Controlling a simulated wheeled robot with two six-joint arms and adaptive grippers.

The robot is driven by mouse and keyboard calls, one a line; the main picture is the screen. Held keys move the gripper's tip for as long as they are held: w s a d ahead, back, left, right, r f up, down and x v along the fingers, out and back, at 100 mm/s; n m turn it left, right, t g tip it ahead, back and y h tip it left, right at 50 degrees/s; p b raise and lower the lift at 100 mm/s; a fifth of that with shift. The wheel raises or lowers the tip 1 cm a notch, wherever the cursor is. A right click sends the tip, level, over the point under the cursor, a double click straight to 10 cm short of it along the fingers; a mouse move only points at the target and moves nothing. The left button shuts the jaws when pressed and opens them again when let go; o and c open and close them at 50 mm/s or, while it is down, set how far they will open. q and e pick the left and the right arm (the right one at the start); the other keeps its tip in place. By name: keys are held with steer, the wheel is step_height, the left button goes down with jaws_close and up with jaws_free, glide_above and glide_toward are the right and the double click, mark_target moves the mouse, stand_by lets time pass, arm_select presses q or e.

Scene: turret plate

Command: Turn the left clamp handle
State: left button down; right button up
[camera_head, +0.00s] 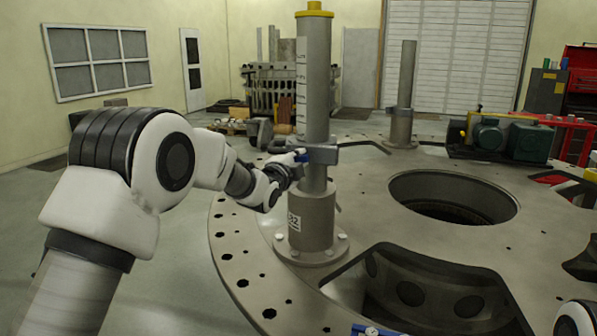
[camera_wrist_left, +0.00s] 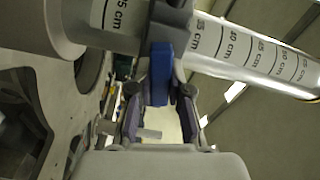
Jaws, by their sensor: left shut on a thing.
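The left clamp (camera_head: 316,155) sits around a grey upright post (camera_head: 314,80) with a yellow cap and a centimetre scale. Its blue handle (camera_head: 301,155) sticks out on the left side of the post. In the left wrist view the blue handle (camera_wrist_left: 161,75) stands between the fingers. My left gripper (camera_head: 289,170) reaches in from the left and is shut on the blue handle, close beside the post. The fingers (camera_wrist_left: 160,106) partly hide the handle's lower end. My right gripper is not in view.
The post stands on a bolted flange on a large round metal plate (camera_head: 250,275) with holes and a wide round opening (camera_head: 453,197). A second post (camera_head: 404,90) stands behind. Green motors (camera_head: 510,138) sit at the right. Open floor lies at the left.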

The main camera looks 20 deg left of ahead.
arm_select(q)
steer(key=shift+m+b, duration=1.1)
steer(key=shift+m, duration=0.2)
steer(key=c, duration=1.1)
jaws_free()
steer(key=s, duration=0.8)
steer(key=s+a, duration=0.1)
steer(key=s, duration=0.3)
steer(key=shift+a, duration=0.1)
steer(key=shift+f, duration=0.1)
